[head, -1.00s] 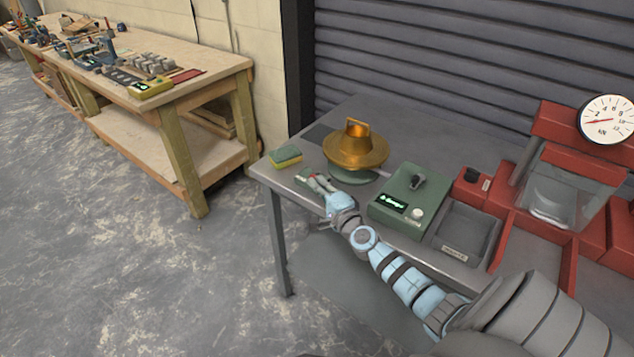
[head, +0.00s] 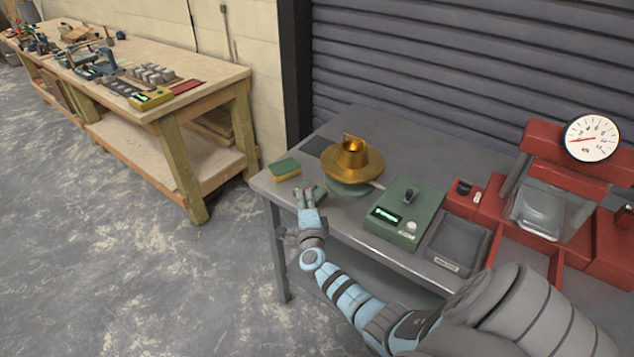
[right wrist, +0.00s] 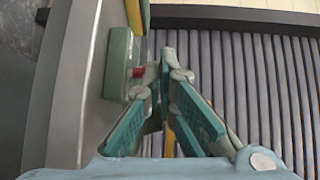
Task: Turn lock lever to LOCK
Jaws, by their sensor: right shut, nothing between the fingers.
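My right gripper (head: 305,192) is shut and empty at the front left of the grey metal table. In the right wrist view its fingers (right wrist: 165,62) are together, beside a small green block (right wrist: 120,62) with a short red part (right wrist: 138,71) that may be the lock lever. The red part shows close to the fingertips; I cannot tell whether they touch it. In the head view the green block (head: 319,192) is partly hidden by the gripper. Any LOCK marking is unreadable. My left gripper is not in view.
A brass flow table (head: 352,166) stands behind the gripper, with a sponge (head: 285,169) to its left. A green control box (head: 404,215), a grey tray (head: 457,246) and a red press with a gauge (head: 591,138) stand to the right. A wooden workbench (head: 150,105) is at far left.

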